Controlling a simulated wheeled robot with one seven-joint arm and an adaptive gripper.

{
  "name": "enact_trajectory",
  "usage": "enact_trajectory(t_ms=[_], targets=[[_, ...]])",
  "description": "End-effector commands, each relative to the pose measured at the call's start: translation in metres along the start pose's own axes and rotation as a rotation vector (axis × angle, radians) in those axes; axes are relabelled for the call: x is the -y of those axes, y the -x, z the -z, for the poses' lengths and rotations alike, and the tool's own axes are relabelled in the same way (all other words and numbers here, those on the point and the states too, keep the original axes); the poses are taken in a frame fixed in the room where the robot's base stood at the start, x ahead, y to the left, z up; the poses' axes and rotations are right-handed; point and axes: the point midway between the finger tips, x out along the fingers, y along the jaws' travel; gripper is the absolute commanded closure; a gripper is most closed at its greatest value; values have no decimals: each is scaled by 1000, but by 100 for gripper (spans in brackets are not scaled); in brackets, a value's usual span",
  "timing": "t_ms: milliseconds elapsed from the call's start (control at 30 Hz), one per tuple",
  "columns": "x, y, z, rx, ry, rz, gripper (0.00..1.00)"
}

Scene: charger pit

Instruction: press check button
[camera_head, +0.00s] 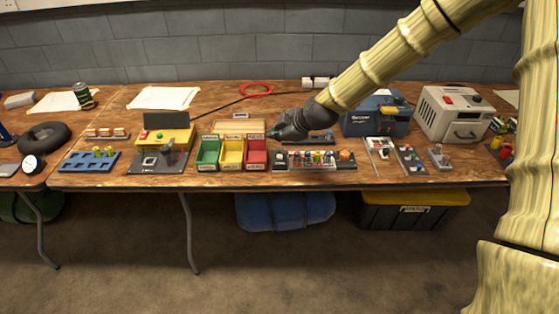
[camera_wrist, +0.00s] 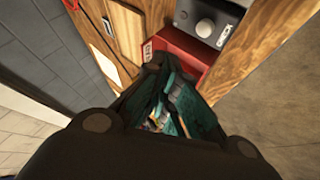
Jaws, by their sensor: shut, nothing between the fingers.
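My gripper (camera_head: 271,133) is shut and empty, over the back of the red bin (camera_head: 256,158) in the head view. In the wrist view its closed teal fingers (camera_wrist: 165,75) point toward the red bin (camera_wrist: 185,47). A yellow-and-grey station (camera_head: 165,138) to the left has small red and green buttons on top. A dark control strip (camera_head: 314,160) right of the red bin carries several coloured parts and an orange knob-like button (camera_head: 345,155). My gripper touches neither. In the wrist view a dark panel with a round grey knob (camera_wrist: 205,27) lies beyond the red bin.
Green (camera_head: 208,152) and yellow (camera_head: 231,153) bins stand left of the red bin. A wooden block (camera_head: 240,127) lies behind them. A blue box (camera_head: 377,117) and a beige machine (camera_head: 453,112) stand to the right.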

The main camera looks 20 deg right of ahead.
Motion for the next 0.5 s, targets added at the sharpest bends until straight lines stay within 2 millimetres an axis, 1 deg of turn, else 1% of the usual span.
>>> enact_trajectory(t_ms=[33,300,500], targets=[[6,-8,-6,0,-2,1,100],[19,-27,-19,0,-1,0,100],[24,-33,-24,0,0,0,100]])
